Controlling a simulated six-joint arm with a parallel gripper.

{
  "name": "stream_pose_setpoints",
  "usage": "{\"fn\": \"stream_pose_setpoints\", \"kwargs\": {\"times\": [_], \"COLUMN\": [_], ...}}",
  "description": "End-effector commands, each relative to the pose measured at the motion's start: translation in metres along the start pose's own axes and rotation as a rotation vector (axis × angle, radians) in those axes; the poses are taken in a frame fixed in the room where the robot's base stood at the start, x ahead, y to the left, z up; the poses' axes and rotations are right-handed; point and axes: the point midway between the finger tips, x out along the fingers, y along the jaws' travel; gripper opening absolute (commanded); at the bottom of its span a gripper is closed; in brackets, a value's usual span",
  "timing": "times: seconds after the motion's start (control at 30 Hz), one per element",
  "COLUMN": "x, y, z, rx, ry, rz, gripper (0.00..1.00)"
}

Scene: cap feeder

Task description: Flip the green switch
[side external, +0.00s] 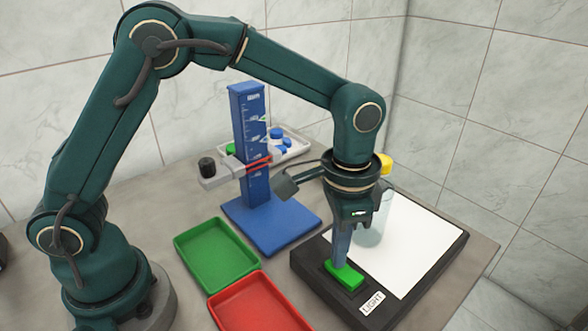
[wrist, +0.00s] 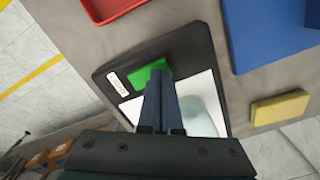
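The green switch (side external: 347,276) sits on the dark front border of a light box (side external: 312,262), beside a label reading LIGHT (side external: 372,302). In the wrist view the switch (wrist: 147,72) is partly covered by my fingers. My gripper (side external: 338,262) points down with its tips at the switch; I cannot tell whether they touch it. In the wrist view the two blue fingers of my gripper (wrist: 160,72) are together with nothing seen between them. The white panel (side external: 418,235) fills most of the box top.
A clear vessel (side external: 372,236) stands on the panel behind my gripper. Green (side external: 216,256) and red (side external: 258,305) trays lie left of the box. A blue stand (side external: 250,140) with a clamp rises behind them. A white tray (side external: 297,146) holds blue caps. A yellow object (side external: 385,163) is at the back.

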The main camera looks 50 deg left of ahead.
Motion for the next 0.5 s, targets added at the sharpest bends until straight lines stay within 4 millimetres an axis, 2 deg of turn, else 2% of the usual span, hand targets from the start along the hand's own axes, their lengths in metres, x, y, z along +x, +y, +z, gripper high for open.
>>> {"fn": "stream_pose_setpoints", "kwargs": {"times": [0.3, 0.5], "x": [0.003, -0.010], "y": [0.000, 0.000], "z": [0.000, -0.001], "rx": [0.000, 0.000], "ry": [-0.001, 0.003], "rz": [0.000, 0.000], "gripper": [0.00, 0.00]}}
